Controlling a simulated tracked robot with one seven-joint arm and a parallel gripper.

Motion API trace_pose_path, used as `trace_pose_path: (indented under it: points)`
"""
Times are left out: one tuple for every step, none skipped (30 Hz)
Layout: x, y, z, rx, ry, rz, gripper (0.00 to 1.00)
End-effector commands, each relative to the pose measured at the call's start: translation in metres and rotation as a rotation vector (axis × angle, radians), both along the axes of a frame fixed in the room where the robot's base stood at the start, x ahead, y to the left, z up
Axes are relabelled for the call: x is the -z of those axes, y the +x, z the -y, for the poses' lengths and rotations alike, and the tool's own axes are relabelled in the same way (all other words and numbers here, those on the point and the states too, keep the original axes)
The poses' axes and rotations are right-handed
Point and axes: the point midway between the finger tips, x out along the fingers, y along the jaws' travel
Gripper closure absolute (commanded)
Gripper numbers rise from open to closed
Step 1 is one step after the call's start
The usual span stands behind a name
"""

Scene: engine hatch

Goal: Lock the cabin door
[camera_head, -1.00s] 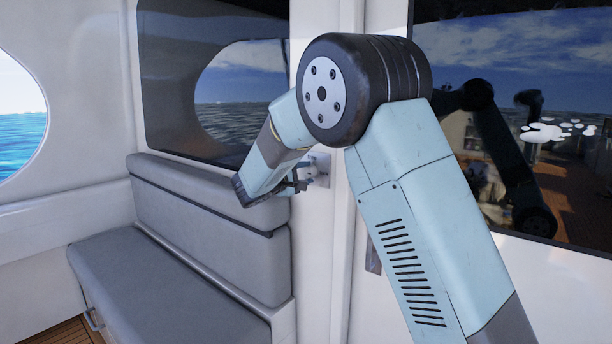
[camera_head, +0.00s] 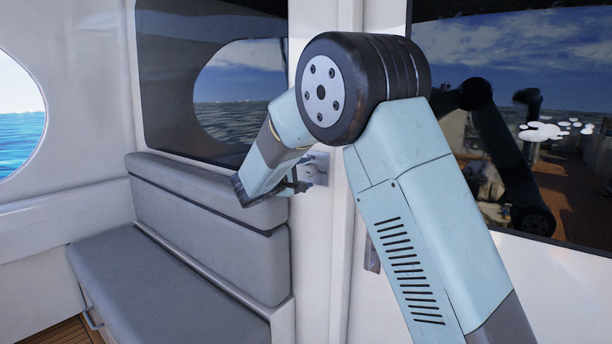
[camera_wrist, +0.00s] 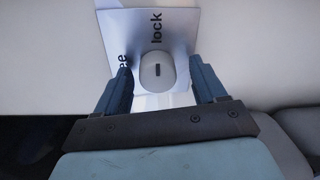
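The lock plate (camera_wrist: 110,35) is a shiny metal square on a white surface. It carries the word "lock" and a partly hidden word ending in "ee". A rounded pale knob (camera_wrist: 152,82) with a dark slot sits in its middle. My gripper (camera_wrist: 160,76) is open, with one blue finger on each side of the knob and a visible gap to it on both sides. In the head view, my gripper (camera_head: 299,184) is close to the lock plate (camera_head: 319,169) on the white door post. My arm hides part of the door area there.
A grey bench seat (camera_head: 170,280) with a backrest stands to the left, below a dark window (camera_head: 170,80). A dark handle-like part (camera_head: 372,256) shows beside my arm. A large dark glass pane (camera_head: 570,60) fills the right.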

Motion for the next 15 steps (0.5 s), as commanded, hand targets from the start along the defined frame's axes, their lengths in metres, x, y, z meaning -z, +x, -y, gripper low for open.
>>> trace_pose_path:
  points:
    - [0.000,0.000,0.000,-0.001,0.000,0.000,0.30]
    - [-0.001,0.000,0.000,-0.001,0.000,0.001,0.30]
    - [-0.001,0.000,-0.001,-0.001,0.000,0.001,0.30]
    - [-0.001,0.000,-0.001,-0.002,0.000,0.001,0.30]
    - [-0.001,-0.001,-0.002,-0.002,0.000,0.001,0.30]
    - [-0.001,-0.002,-0.003,-0.003,0.001,0.001,0.30]
    - [-0.001,-0.004,-0.005,-0.004,0.001,0.001,0.30]
    - [-0.002,-0.006,-0.007,-0.005,0.001,0.001,0.30]
    - [-0.002,-0.009,-0.010,-0.006,0.001,0.002,0.30]
    - [-0.002,-0.013,-0.012,-0.006,0.001,0.002,0.30]
    - [-0.003,-0.016,-0.015,-0.006,0.001,0.002,0.30]
    - [-0.003,-0.022,-0.019,-0.006,0.001,0.002,0.30]
    - [-0.003,-0.026,-0.023,-0.006,0.001,0.002,0.30]
    - [-0.003,-0.031,-0.026,-0.006,0.000,0.001,0.30]
    - [-0.003,-0.037,-0.031,-0.005,0.001,0.001,0.30]
